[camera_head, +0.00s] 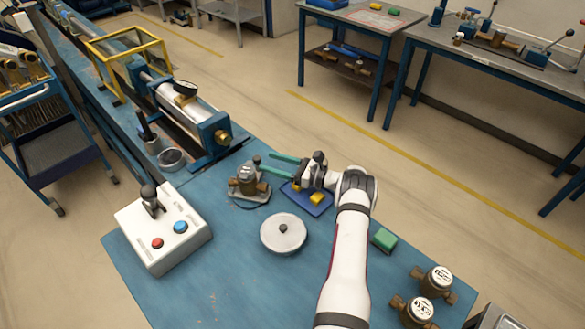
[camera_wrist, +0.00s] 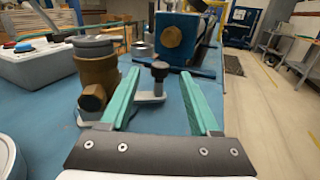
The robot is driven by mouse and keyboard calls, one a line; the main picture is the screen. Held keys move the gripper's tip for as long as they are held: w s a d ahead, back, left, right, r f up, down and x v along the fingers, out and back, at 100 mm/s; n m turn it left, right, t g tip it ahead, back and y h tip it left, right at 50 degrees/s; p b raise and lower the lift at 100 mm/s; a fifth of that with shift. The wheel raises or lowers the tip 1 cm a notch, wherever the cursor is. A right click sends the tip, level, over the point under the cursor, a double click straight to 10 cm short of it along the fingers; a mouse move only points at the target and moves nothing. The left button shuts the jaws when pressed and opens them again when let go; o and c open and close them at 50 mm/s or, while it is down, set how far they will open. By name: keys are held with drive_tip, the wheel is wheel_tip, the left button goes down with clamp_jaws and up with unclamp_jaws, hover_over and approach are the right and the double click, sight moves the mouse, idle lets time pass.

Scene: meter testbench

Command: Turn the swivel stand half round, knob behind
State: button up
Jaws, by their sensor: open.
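The swivel stand (camera_head: 262,203) is on the blue bench and bears a brass meter with a grey top (camera_head: 246,180). In the wrist view the meter (camera_wrist: 97,75) stands upright left of my fingers. The stand's pale arm (camera_wrist: 150,97) reaches right from under it and carries an upright black knob (camera_wrist: 160,71), which also shows in the head view (camera_head: 257,160) at the meter's far side. My gripper (camera_head: 268,162) is open with green fingers; in the wrist view (camera_wrist: 158,74) they point at the knob, which appears between their tips. Contact cannot be told.
A white control box (camera_head: 163,228) stands left, a grey round disc with a small knob (camera_head: 284,234) in front. A blue tray (camera_head: 310,207) with yellow pieces lies under my wrist. A test rig with a brass fitting (camera_head: 222,137) stands behind. Brass meters (camera_head: 435,282) are at front right.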

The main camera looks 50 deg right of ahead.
drive_tip(key=v, duration=0.7)
drive_tip(key=shift+s, duration=0.25)
drive_tip(key=c, duration=0.3)
drive_tip(key=s+a+m+h, duration=0.1)
drive_tip(key=s, duration=0.1)
drive_tip(key=s+a+m+h, duration=0.1)
drive_tip(key=s+h, duration=0.1)
drive_tip(key=s+a+m+t+h, duration=0.1)
drive_tip(key=s+h, duration=0.1)
drive_tip(key=shift+a+r, duration=0.1)
drive_tip(key=shift+r, duration=0.05)
clamp_jaws()
drive_tip(key=shift+a+h, duration=0.1)
drive_tip(key=shift+h, duration=0.2)
drive_tip(key=w, duration=0.9)
drive_tip(key=w+a, duration=0.1)
drive_tip(key=w, duration=0.3)
drive_tip(key=shift+w+f, duration=0.3)
drive_tip(key=shift+w, duration=0.05)
